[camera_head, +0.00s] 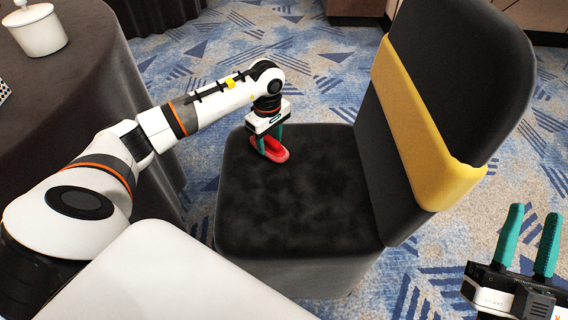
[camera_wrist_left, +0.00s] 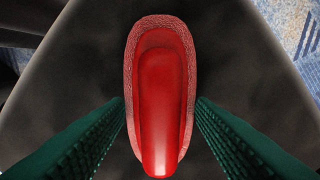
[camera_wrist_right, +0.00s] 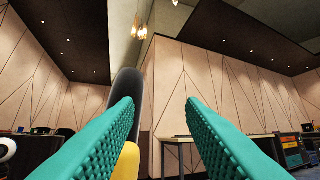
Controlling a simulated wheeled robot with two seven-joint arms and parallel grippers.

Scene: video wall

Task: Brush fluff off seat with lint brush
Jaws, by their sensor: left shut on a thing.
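A dark chair seat (camera_head: 300,205) shows in the head view, with greyish fluff smudges over its middle and front. The red lint brush (camera_head: 273,152) is at the seat's far left corner. My left gripper (camera_head: 268,140) is above it, shut on the brush. In the left wrist view the red brush (camera_wrist_left: 162,90) lies between the two green fingers, over the dark seat (camera_wrist_left: 60,85). Whether the brush's underside touches the seat is hidden. My right gripper (camera_head: 532,240) is open and empty at the right, beside the chair; its fingers also show apart in the right wrist view (camera_wrist_right: 160,115).
The chair's backrest (camera_head: 460,60) with a yellow band (camera_head: 420,130) rises at the right of the seat. A dark-clothed round table (camera_head: 80,75) with a white lidded pot (camera_head: 36,28) stands at the left. Patterned carpet (camera_head: 320,60) lies open behind the seat.

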